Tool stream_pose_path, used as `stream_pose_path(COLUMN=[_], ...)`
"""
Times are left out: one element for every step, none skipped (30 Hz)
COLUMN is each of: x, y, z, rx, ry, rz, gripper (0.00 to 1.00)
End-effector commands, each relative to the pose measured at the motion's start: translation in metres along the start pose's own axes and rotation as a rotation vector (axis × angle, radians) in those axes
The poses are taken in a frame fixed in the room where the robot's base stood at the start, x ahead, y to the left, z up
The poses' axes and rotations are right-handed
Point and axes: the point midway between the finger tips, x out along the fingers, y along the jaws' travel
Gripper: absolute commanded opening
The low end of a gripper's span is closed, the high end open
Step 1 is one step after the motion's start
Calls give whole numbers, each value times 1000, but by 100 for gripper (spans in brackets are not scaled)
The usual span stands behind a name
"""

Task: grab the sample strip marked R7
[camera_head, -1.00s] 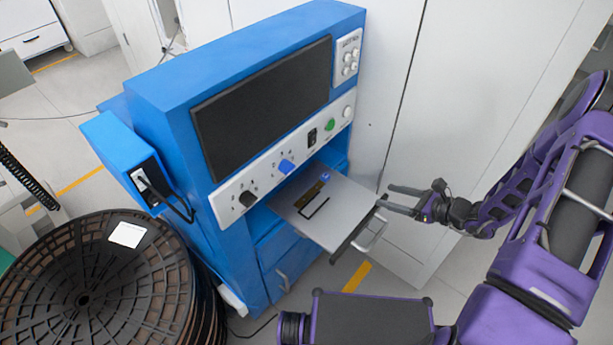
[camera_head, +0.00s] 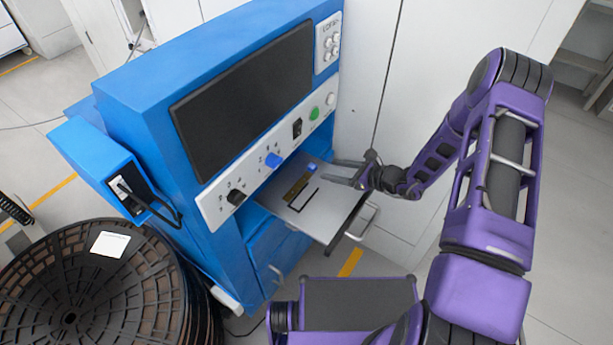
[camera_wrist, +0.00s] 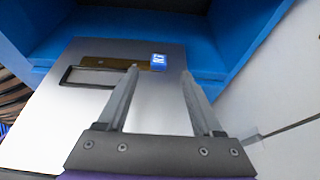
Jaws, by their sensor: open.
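A brown-gold strip (camera_head: 297,188) with a blue tag (camera_head: 312,168) at one end lies on the grey pull-out tray (camera_head: 325,226) of the blue machine. In the wrist view the strip (camera_wrist: 106,62) lies across the tray, its blue tag (camera_wrist: 158,61) at the right end. The tag has a white mark too small to read surely. My gripper (camera_head: 334,172) is over the tray's right side, open and empty. In the wrist view its fingers (camera_wrist: 160,71) point at the tray, with the tag showing between and just beyond the tips.
A black-edged rectangle (camera_wrist: 66,77) is beside the strip on the tray. The blue machine (camera_head: 147,125) rises behind, with a knob panel (camera_head: 268,158) above the opening. A tray handle (camera_head: 361,222) sticks out in front. Large dark reels (camera_head: 60,285) stand at left.

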Motion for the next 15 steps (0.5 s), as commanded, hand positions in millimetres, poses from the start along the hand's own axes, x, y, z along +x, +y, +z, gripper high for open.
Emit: stream_pose_path(x=[6, 8, 10, 10, 12, 13, 15, 17, 21, 25, 29, 36, 41, 45, 52], y=[0, 0, 0, 0, 0, 0, 0, 0, 1, 1, 2, 3, 3, 3, 3], z=[0, 0, 0, 0, 0, 0, -1, -1, -1, -2, -3, -3, -4, -4, -3], rx=[-1, -1, -1, 0, 0, 0, 0, 0, -1, -1, -1, -1, -1, -1, -2], ry=[0, 0, 1, 1, 1, 1, 1, 1, 1, 1, 1, 1, 0, 0, 0], rz=[1, 1, 0, 0, 0, 0, 0, 0, 1, 2, 2, 3, 3, 2, 3], gripper=[68, 68, 68, 68, 68, 68, 68, 68, 68, 68, 68, 68, 68, 68, 68])
